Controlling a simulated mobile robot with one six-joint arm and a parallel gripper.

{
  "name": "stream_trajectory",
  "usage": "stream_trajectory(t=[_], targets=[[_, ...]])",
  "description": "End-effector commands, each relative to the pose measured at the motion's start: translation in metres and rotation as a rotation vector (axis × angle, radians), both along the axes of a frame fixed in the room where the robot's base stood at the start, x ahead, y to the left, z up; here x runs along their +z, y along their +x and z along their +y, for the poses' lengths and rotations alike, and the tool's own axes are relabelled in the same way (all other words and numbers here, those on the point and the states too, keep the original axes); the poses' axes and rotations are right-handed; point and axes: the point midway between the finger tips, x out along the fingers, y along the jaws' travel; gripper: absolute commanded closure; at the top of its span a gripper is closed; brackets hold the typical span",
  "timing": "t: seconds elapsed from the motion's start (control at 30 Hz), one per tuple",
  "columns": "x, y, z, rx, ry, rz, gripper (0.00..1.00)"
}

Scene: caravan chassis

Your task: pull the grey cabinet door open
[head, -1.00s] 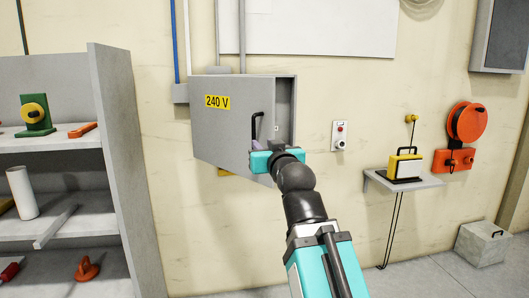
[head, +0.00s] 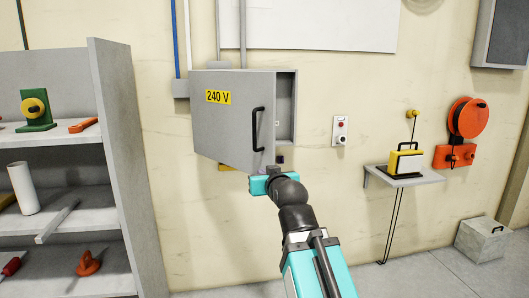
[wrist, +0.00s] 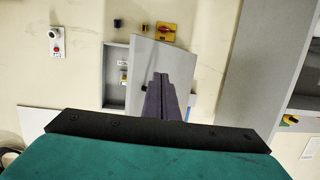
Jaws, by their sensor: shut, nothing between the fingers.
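The grey cabinet door (head: 225,122) carries a yellow 240 V label and a black bar handle (head: 258,129) near its right edge. It stands ajar, with its right edge away from the grey cabinet (head: 285,112) and part of the inside showing. My gripper (head: 266,182) is just below the door's lower right corner, clear of the handle. In the wrist view, which is upside down, the purple fingers (wrist: 160,80) are together and empty in front of the door (wrist: 142,62). I cannot tell whether they touch it.
A grey shelf unit (head: 115,150) stands at the left. A switch box (head: 340,130), a small wall shelf (head: 410,179) and an orange reel (head: 468,118) are to the right. Small dark and yellow fittings sit on the wall below the cabinet.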

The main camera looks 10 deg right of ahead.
Motion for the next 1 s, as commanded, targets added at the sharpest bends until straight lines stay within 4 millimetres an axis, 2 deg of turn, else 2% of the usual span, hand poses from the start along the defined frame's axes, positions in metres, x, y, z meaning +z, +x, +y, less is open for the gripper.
stream_trajectory(t=[0.03, 0.1, 0.47, 0.77, 1.0], targets=[[-0.024, 0.004, 0.0, 0.0, -0.001, 0.041, 1.0], [-0.052, 0.008, 0.0, 0.0, -0.002, 0.089, 1.0], [-0.196, 0.008, 0.0, -0.002, -0.004, 0.344, 1.0], [-0.314, -0.013, -0.001, -0.005, -0.009, 0.556, 1.0], [-0.402, -0.044, -0.002, -0.006, -0.013, 0.725, 1.0]])
